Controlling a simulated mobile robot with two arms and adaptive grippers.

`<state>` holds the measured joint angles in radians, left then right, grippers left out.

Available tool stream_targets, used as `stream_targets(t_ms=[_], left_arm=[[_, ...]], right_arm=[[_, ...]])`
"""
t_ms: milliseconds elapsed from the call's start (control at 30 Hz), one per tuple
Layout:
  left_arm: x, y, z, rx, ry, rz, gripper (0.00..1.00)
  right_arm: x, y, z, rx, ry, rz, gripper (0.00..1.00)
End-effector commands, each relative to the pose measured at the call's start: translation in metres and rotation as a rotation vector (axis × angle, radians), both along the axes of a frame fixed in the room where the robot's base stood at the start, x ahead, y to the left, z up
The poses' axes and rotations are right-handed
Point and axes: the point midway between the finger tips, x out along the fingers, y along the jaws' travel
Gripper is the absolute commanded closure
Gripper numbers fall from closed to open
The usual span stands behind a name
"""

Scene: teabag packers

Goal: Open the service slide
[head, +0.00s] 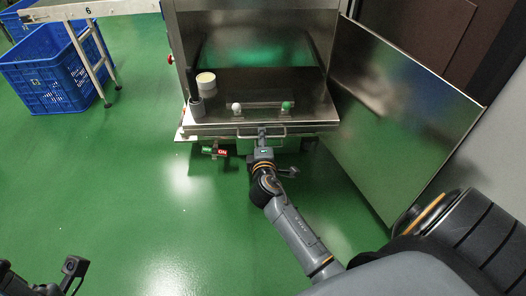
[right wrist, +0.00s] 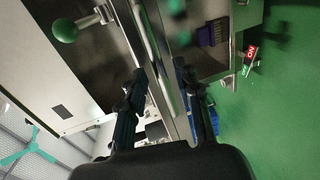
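The service slide (head: 220,129) is a steel tray-like front low on the machine, with a bar handle (head: 275,132) along its front edge. My right gripper (head: 262,136) is at this handle, pointing at the machine. In the right wrist view its two dark fingers (right wrist: 168,80) stand apart on either side of a long metal edge or bar (right wrist: 152,45). I cannot tell whether either finger touches it. Part of my left gripper (head: 42,280) shows at the bottom left of the head view, away from the machine; its fingers are unclear.
A white knob (head: 236,107), a green knob (head: 286,105) and a pale round container (head: 206,82) are on the machine. A large steel door (head: 395,120) stands open at right. The green floor in front is clear.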

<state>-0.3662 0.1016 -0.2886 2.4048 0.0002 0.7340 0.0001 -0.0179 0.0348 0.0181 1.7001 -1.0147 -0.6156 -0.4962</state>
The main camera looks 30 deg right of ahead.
Motion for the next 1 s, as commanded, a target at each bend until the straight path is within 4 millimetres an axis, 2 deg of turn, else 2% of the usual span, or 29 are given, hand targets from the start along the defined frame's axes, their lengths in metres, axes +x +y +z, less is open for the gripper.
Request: stream_targets(t_ms=[200,400,600,1000], left_arm=[[0.0,0.0,0.0,0.0,-0.001,0.001,1.0],[0.0,0.0,0.0,0.0,-0.002,0.001,1.0],[0.0,0.0,0.001,0.0,-0.002,0.001,1.0],[0.0,0.0,0.001,0.0,-0.003,0.001,1.0]], right_arm=[[-0.042,0.026,0.009,0.002,0.002,0.0,0.67],[-0.068,0.042,0.015,0.001,0.002,0.0,0.67],[-0.078,0.048,0.018,0.0,0.0,0.0,0.67],[-0.078,0.048,0.018,-0.001,0.001,0.0,0.67]])
